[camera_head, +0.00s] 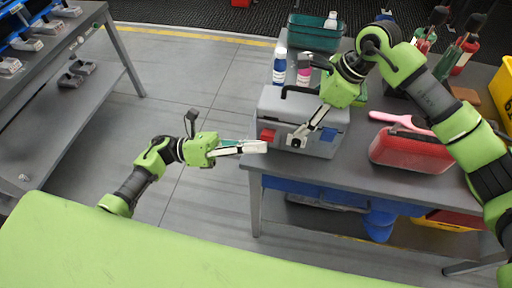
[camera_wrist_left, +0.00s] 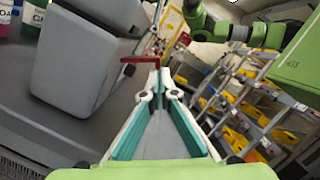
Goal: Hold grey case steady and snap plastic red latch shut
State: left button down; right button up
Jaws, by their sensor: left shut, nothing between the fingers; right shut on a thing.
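The grey case (camera_head: 275,105) stands on the table near its left front corner, with a dark handle on top. A red latch (camera_head: 267,135) is on the left of its front and a blue latch (camera_head: 328,134) on the right. My left gripper (camera_head: 262,147) is shut and empty, its tips just below the red latch. In the left wrist view the red latch (camera_wrist_left: 140,60) sticks out from the grey case (camera_wrist_left: 75,65) just beyond the fingertips (camera_wrist_left: 157,78). My right gripper (camera_head: 298,139) is shut at the case's front, between the latches; its contact is partly hidden.
A blue bottle (camera_head: 280,68) and a pink-labelled bottle (camera_head: 304,74) stand behind the case, near a teal crate (camera_head: 314,35). A red container (camera_head: 410,150) with a pink-handled brush (camera_head: 395,119) is to the right. Floor left of the table is clear.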

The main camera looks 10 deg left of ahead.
pick_arm(q)
jog(key=r+n, duration=0.1)
jog(key=n, duration=0.2)
jog(key=w+r+n+t+y, duration=0.1)
jog(key=n, duration=0.2)
jog(key=r+n+y, duration=0.1)
jog(key=n, duration=0.2)
jog(key=shift+w+r+t, duration=0.2)
jog(key=shift+r+t, duration=0.1)
jog(key=shift+r, duration=0.1)
jog(key=shift+s, duration=0.15)
jog(key=s+a, duration=0.6)
jog(key=a, duration=0.3)
jog(key=shift+a, duration=0.35)
jog(key=shift+s, duration=0.1)
